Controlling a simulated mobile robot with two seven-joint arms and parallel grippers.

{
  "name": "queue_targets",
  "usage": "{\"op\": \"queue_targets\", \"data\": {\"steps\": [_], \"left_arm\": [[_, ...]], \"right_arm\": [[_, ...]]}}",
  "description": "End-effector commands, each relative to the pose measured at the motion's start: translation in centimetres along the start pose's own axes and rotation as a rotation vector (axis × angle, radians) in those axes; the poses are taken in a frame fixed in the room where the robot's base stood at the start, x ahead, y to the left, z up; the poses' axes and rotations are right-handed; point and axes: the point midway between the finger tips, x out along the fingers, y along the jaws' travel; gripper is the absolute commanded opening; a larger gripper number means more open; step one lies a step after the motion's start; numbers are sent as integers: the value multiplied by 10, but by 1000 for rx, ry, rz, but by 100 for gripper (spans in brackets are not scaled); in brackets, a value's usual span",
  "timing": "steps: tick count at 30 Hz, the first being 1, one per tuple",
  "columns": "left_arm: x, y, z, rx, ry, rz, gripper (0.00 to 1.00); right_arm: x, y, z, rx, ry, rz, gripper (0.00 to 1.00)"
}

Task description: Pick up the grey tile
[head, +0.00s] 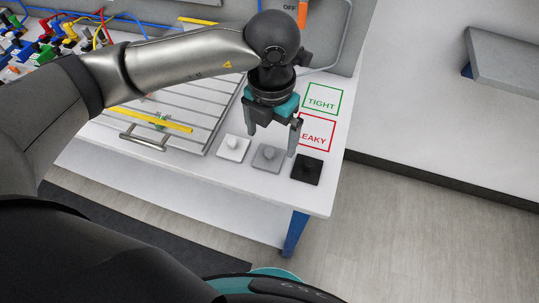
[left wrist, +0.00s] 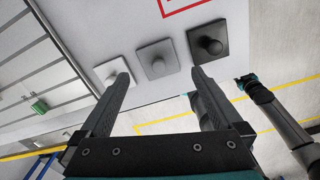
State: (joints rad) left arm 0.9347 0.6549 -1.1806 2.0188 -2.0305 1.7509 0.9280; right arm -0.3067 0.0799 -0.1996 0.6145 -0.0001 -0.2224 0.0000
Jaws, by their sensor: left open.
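The grey tile (head: 265,163) is a flat square with a round knob on top. It lies on the white table near its front edge, between a white tile (head: 235,155) and a black tile (head: 306,174). My left gripper (head: 271,142) is open and empty, pointing down just above the grey tile, with one finger to each side of it in the picture. In the left wrist view the grey tile (left wrist: 148,57) shows beyond and between the fingertips (left wrist: 160,76), apart from both. My right arm seems to show at the right of that view; its jaws are too small to read.
Red "LEAKY" (head: 316,137) and green "TIGHT" (head: 321,101) marked squares lie behind the tiles. A slatted panel (head: 190,105) with a yellow bar (head: 150,120) and a handle (head: 142,141) is to the left. The white table's (head: 325,195) right edge is close to the black tile.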

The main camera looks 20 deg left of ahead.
Motion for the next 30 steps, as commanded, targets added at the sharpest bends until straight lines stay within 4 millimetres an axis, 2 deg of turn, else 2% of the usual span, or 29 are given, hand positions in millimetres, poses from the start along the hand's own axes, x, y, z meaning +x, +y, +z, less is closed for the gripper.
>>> {"op": "queue_targets", "data": {"steps": [5, 14, 23, 30], "left_arm": [[11, 1, -1, -1, 1, 0, 100], [53, 2, -3, -1, 1, -1, 100], [57, 2, -2, 1, -2, -2, 100], [57, 2, -2, 1, -2, -2, 73]], "right_arm": [[1, 1, -10, 0, 17, 2, 50], [5, 1, -11, -1, 20, 2, 50], [5, 1, -10, -1, 19, 2, 50], [5, 1, -10, -1, 17, 2, 50]]}}
